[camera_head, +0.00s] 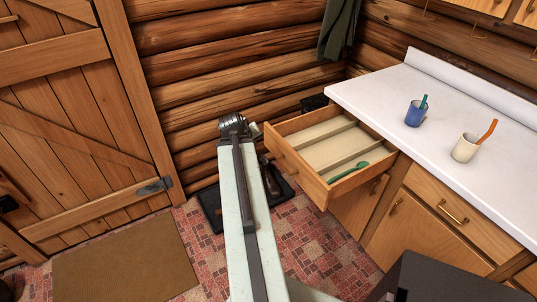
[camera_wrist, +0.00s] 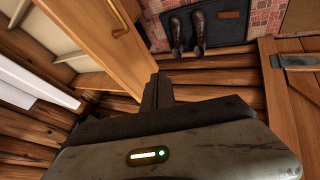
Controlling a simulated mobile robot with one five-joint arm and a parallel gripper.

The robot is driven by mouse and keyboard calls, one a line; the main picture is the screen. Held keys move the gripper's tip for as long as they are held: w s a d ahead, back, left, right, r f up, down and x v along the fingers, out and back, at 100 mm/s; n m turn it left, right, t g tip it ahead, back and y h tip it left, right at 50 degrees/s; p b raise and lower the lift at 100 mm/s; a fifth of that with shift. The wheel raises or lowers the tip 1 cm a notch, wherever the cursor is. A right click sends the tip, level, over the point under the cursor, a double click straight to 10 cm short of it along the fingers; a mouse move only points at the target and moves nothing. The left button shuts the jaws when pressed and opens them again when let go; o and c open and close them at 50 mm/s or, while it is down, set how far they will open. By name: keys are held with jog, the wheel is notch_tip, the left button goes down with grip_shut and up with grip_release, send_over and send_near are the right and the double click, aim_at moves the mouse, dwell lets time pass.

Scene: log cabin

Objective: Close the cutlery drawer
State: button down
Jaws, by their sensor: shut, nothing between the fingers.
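The wooden cutlery drawer (camera_head: 318,187) is pulled well out from under the white counter. Its pale divided inside shows, with a green spoon (camera_head: 347,172) lying in it. In the wrist view the drawer (camera_wrist: 118,62) is at the upper left, with its brass handle (camera_wrist: 122,17) on the front panel. My gripper (camera_wrist: 157,80) is shut and empty, its dark fingers pointing up the wrist picture, close to the lower end of the drawer front. I cannot tell whether they touch it. In the head view my arm reaches to the left of the drawer front and the fingertips are mostly hidden.
The white counter (camera_head: 455,105) holds a blue cup (camera_head: 415,114) and a cream cup (camera_head: 465,148), each with a utensil. Boots (camera_wrist: 187,32) stand on a dark mat (camera_wrist: 228,27) on the floor. A log wall is behind, a wooden door (camera_head: 75,110) at left, a brown rug (camera_head: 125,265) below it.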

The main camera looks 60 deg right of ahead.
jog(key=b, duration=0.8)
send_near(272, 148)
jog(key=shift+x, duration=2.35)
jog(key=shift+w, duration=0.15)
